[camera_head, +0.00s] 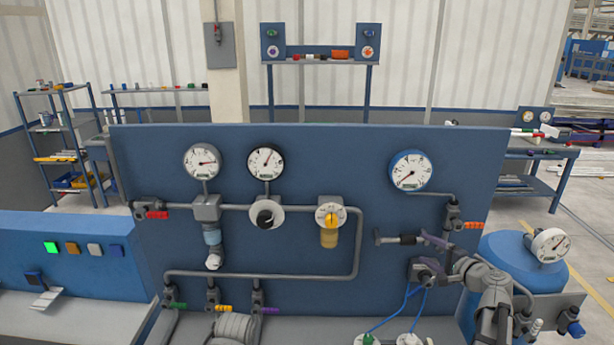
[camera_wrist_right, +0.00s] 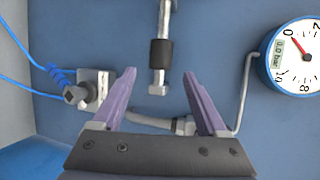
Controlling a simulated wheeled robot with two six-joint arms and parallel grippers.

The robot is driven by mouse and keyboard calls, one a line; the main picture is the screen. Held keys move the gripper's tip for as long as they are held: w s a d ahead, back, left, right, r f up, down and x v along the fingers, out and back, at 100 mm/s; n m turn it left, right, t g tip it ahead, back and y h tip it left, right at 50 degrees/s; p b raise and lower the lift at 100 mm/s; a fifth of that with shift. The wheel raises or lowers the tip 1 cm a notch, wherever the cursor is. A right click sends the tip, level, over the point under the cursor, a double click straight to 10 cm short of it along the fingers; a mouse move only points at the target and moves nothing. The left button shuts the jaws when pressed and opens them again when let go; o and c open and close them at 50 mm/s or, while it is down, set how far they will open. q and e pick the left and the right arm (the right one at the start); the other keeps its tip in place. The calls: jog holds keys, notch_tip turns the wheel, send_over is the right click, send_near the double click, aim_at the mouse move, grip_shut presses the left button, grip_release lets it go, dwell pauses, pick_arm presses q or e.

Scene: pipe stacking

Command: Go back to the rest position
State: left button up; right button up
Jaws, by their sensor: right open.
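My right gripper (camera_head: 420,252) is in front of the right part of the blue panel (camera_head: 300,243). Its two purple fingers are apart in the right wrist view (camera_wrist_right: 158,74), with nothing clamped between them. A short metal rod (camera_head: 389,240) with a black sleeve (camera_wrist_right: 161,53) shows near the fingertips. In the right wrist view its end (camera_wrist_right: 158,90) appears between the fingers, with clear gaps on both sides; I cannot tell its depth from them. My left gripper is not in view.
A gauge (camera_head: 410,171) hangs above the gripper and also shows at the right of the wrist view (camera_wrist_right: 296,56). Blue hoses (camera_head: 396,312) run below the gripper. A blue tank (camera_head: 512,256) with a gauge (camera_head: 549,245) stands at right. Pipes and valves cover the panel's left part.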

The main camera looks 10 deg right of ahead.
jog(key=s+a+f+n+g+y+b, duration=0.15)
jog(key=a+f+n+g, duration=0.35)
jog(key=a, duration=0.9)
jog(key=a+f+n+g+y+b, duration=0.1)
jog(key=a+f+n+g+y, duration=0.15)
jog(key=a+f+n, duration=0.75)
jog(key=s+a+f+n+g+h+b, duration=0.1)
jog(key=s+a+f+n+g+h, duration=0.2)
jog(key=s+a, duration=0.6)
jog(key=s+a+f+n+g+h+b, duration=0.1)
jog(key=s+a+f+n+g+h, duration=0.2)
jog(key=s+a, duration=0.6)
jog(key=shift+a+f+g+h+b, duration=0.35)
jog(key=shift+a+f+g+h, duration=0.1)
jog(key=shift+g+h, duration=0.5)
